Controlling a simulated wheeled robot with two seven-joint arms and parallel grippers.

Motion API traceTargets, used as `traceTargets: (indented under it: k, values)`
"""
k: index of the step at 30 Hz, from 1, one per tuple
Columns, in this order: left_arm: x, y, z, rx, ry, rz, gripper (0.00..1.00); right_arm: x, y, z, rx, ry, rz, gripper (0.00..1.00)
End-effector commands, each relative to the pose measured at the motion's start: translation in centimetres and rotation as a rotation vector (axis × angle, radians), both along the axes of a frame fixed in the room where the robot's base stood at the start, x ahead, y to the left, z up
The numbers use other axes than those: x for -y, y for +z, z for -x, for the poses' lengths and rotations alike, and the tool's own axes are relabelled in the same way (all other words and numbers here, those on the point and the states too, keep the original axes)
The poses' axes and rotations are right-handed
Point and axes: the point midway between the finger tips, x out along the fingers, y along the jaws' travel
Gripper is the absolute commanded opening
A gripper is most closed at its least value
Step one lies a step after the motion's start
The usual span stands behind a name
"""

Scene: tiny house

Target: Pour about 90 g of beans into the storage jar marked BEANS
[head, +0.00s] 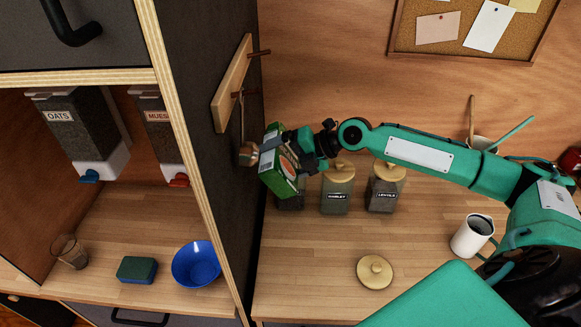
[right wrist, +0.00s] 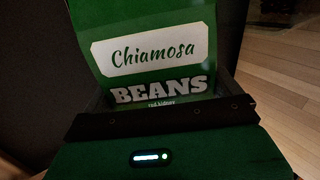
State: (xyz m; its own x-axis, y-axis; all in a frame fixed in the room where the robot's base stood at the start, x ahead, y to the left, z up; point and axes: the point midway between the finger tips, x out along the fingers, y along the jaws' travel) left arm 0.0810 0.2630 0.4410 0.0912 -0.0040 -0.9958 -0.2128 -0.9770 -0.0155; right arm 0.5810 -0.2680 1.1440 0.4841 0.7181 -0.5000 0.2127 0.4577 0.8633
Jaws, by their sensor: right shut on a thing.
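My right gripper (head: 297,150) is shut on a green bean box (head: 277,178), held tilted above the left end of the jar row. In the right wrist view the box (right wrist: 155,50) fills the jaws and reads "Chiamosa BEANS". A glass jar (head: 290,200) stands below and behind the box; its top and label are hidden, so I cannot tell its marking or whether beans are falling. A loose round wooden lid (head: 375,270) lies on the counter. My left gripper is not in view.
Lidded jars marked BARLEY (head: 337,197) and LENTILS (head: 383,197) stand to the right. A white mug (head: 471,236) is farther right. A dark cabinet wall with a peg rack (head: 232,85) is close left of the box. The counter's front middle is mostly clear.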

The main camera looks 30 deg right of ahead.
Motion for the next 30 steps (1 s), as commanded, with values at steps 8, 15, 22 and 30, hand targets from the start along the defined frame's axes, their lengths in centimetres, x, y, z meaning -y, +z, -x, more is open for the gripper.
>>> traceTargets:
  k: [8, 15, 22, 30]
  values:
    - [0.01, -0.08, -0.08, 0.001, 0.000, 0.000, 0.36, 0.05, 0.20, -0.09, -0.012, 0.000, -0.009, 0.68]
    - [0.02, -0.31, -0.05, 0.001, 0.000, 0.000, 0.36, 0.08, 0.19, -0.13, -0.027, 0.000, -0.018, 0.68]
    - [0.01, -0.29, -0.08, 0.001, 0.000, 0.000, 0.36, 0.12, 0.42, -0.18, -0.038, 0.000, -0.024, 0.68]
    - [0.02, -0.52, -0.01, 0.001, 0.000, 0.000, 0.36, 0.17, 0.42, -0.26, -0.052, 0.000, -0.033, 0.68]
